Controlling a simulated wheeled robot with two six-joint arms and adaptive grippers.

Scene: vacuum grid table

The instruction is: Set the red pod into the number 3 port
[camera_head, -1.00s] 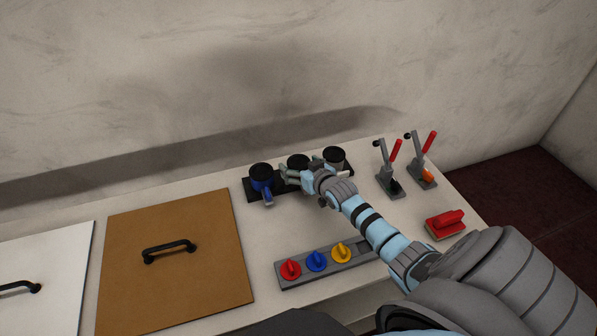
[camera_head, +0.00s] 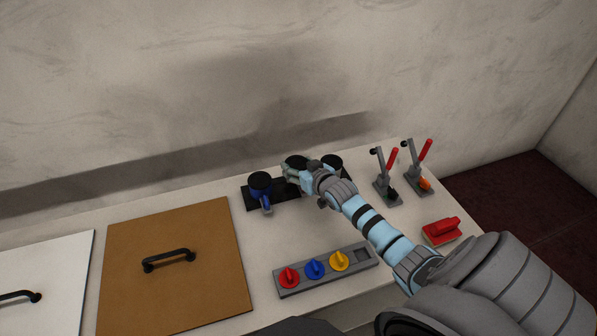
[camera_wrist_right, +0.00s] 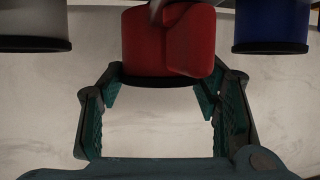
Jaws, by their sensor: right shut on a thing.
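The red pod (camera_wrist_right: 145,45) has a handle-like block and a dark rim in the right wrist view, between the two fingers of my right gripper (camera_wrist_right: 162,84). The fingers touch its sides near the rim. In the head view the gripper (camera_head: 293,174) is at the middle of a dark rack (camera_head: 251,197), and only the pod's black top (camera_head: 296,160) shows past it. A blue pod (camera_head: 260,190) stands left of it, and a grey pod (camera_wrist_right: 25,22) is on the other side. I cannot read any port number. My left gripper is not in view.
A grey strip (camera_head: 296,291) in front holds red, blue and yellow knobs and an empty square recess (camera_head: 362,255) at its right end. Two levers with red handles (camera_head: 391,160) and a red block (camera_head: 441,230) stand right. A brown panel with a handle (camera_head: 200,285) lies left.

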